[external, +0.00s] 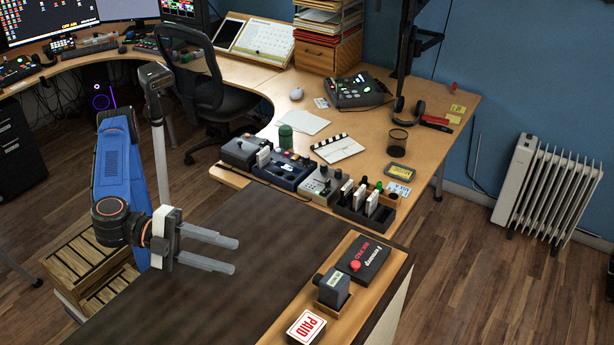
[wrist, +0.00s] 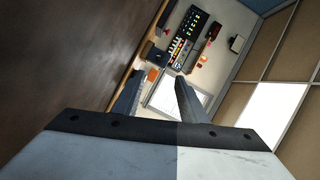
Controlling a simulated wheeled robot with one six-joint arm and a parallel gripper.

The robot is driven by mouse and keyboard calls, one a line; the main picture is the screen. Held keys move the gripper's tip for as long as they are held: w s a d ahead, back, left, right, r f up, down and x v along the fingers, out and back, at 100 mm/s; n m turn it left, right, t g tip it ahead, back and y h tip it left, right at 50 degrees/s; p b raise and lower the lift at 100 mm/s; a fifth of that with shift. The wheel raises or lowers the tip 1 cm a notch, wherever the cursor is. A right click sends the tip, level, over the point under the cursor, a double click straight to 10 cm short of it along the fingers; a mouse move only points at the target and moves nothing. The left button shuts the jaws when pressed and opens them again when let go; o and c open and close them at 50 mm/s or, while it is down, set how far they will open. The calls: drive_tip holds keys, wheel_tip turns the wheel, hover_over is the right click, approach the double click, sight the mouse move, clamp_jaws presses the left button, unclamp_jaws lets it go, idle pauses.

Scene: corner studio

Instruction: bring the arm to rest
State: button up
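My gripper (external: 236,256) hangs over the dark brown counter in the external view, with its two grey fingers pointing right. The fingers are apart and nothing shows between them. My blue arm (external: 118,165) stands at the left edge of the counter and is bent downward to the wrist. In the wrist view the two fingers of my gripper (wrist: 158,90) also show apart, with the far desk and a pale panel seen beyond them. The gripper touches nothing that I can see.
The dark counter (external: 200,300) is bare below the gripper. Behind, a wooden desk (external: 440,130) carries several small devices. A black chair (external: 205,85) and radiator (external: 547,188) stand apart.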

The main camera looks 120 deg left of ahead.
drive_tip(key=s+a+n, duration=0.1)
drive_tip(key=s+a, duration=0.1)
drive_tip(key=s, duration=0.1)
drive_tip(key=s+a+n+g, duration=0.1)
drive_tip(key=s+a+n, duration=0.1)
drive_tip(key=s+a, duration=0.1)
drive_tip(key=s+a+n+g, duration=0.1)
drive_tip(key=s+a+n, duration=0.1)
drive_tip(key=s+a, duration=0.1)
drive_tip(key=shift+s+a+f, duration=0.1)
drive_tip(key=shift+a+f, duration=0.05)
drive_tip(key=shift+f, duration=0.2)
drive_tip(key=s+a+f+n+g+h, duration=0.1)
drive_tip(key=s+a+f+n, duration=0.1)
drive_tip(key=s, duration=0.4)
drive_tip(key=s+a+f+n+g+h, duration=0.1)
drive_tip(key=s+a+n, duration=0.15)
drive_tip(key=s, duration=0.35)
drive_tip(key=d+f+g+h, duration=0.2)
drive_tip(key=d+f+g, duration=0.1)
drive_tip(key=f, duration=1.4)
drive_tip(key=d+f+g+h, duration=0.1)
drive_tip(key=d+f+g, duration=0.2)
drive_tip(key=f, duration=1.3)
drive_tip(key=shift+d+f+g+h, duration=0.3)
drive_tip(key=shift+f+h, duration=0.1)
drive_tip(key=shift+s+n, duration=0.1)
drive_tip(key=shift+n, duration=0.15)
